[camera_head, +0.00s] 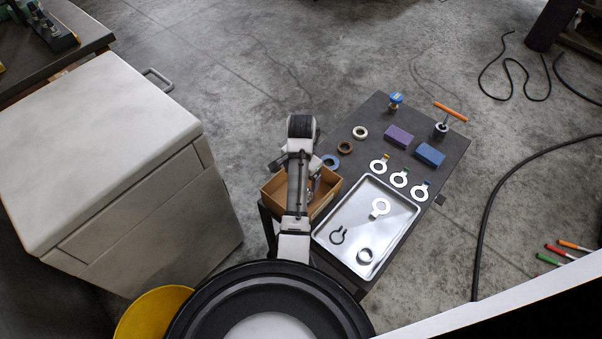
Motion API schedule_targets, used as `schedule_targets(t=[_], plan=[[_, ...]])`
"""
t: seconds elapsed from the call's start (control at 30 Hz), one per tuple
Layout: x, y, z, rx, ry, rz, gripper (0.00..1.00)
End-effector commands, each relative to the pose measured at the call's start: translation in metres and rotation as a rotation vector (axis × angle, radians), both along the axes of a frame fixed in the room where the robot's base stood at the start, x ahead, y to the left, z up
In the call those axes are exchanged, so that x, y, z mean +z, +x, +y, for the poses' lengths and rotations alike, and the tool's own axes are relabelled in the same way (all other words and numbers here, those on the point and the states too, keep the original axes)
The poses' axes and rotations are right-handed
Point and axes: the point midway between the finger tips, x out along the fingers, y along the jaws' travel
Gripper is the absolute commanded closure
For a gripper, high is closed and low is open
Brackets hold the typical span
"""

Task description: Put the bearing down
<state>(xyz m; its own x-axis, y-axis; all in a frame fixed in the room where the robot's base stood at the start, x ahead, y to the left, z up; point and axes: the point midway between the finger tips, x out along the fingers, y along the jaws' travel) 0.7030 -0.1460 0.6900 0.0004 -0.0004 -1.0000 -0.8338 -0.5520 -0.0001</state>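Which part is the bearing is not certain. A grey metal ring (365,256), which may be a bearing, lies in the lower part of the metal tray (402,238). A cream ring (360,132), a brown ring (345,148) and a blue ring (330,161) lie in a slanting row on the dark table (375,112). My arm reaches up the picture over the cardboard box (325,206) and hides part of it. I cannot make out my gripper's fingers or anything held in them.
The tray also holds a white tabbed ring (380,208) and a dark open ring (338,235). Several tabbed washers (399,179), a purple block (398,136), a blue block (430,155) and an orange-handled tool (450,111) occupy the table. A white cabinet (100,150) stands left.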

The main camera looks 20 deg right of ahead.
Motion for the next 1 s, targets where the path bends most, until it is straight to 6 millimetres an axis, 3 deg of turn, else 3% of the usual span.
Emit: schedule_targets(t=[0.13, 0.43, 0.57, 0.67, 0.77, 0.9, 1.0], plan=[[0.017, 0.001, 0.0, 0.0, 0.0, -0.001, 0.14], [0.021, 0.0, 0.0, 0.001, 0.0, 0.0, 0.14], [0.031, 0.017, 0.011, 0.049, -0.025, -0.066, 0.14], [0.056, 0.052, 0.037, 0.155, -0.077, -0.217, 0.14], [0.098, 0.095, 0.08, 0.3, -0.143, -0.435, 0.14], [0.172, 0.138, 0.156, 0.499, -0.218, -0.754, 0.14], [0.228, 0.15, 0.213, 0.622, -0.258, -0.973, 0.14]])
